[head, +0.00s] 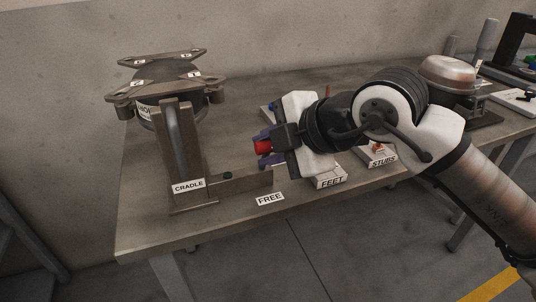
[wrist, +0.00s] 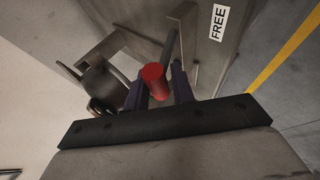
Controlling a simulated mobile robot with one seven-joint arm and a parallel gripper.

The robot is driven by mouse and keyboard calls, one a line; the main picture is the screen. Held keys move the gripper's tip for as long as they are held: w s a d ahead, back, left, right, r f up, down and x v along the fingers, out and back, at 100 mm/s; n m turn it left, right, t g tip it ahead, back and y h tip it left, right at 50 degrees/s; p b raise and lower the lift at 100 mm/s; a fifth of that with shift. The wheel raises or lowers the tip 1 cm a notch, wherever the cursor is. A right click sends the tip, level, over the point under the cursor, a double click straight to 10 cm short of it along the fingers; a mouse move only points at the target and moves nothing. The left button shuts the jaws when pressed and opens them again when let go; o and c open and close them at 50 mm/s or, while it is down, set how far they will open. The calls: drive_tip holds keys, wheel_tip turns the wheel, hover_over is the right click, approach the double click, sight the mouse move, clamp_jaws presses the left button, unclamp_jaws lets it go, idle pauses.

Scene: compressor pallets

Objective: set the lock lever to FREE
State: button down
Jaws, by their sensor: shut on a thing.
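The lock lever's red knob (head: 262,147) is between my gripper's purple fingers in the head view. It also shows as a red cylinder in the wrist view (wrist: 153,80). My gripper (head: 268,147) is shut on this knob, above the base of the cradle (head: 187,205) and to the right of its upright. The lever's shaft cannot be made out clearly in the head view. The FREE label (head: 270,199) is on the table's front edge, below my gripper; it also shows at the top right of the wrist view (wrist: 218,22).
A dark compressor (head: 160,112) with a brown numbered frame on top sits at the cradle. Trays labelled FEET (head: 332,182) and STUBS (head: 383,159) lie beyond my gripper and forearm. A metal dome (head: 447,72) stands at the back right.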

drive_tip(key=shift+w+d+r, duration=0.1)
drive_tip(key=shift+r, duration=0.1)
drive_tip(key=c, duration=1.5)
unclamp_jaws()
drive_tip(key=shift+c, duration=0.2)
drive_tip(key=o, duration=0.4)
drive_tip(key=shift+f, duration=0.15)
drive_tip(key=shift+c, duration=0.2)
drive_tip(key=v, duration=1.3)
drive_tip(key=shift+s+d, duration=0.3)
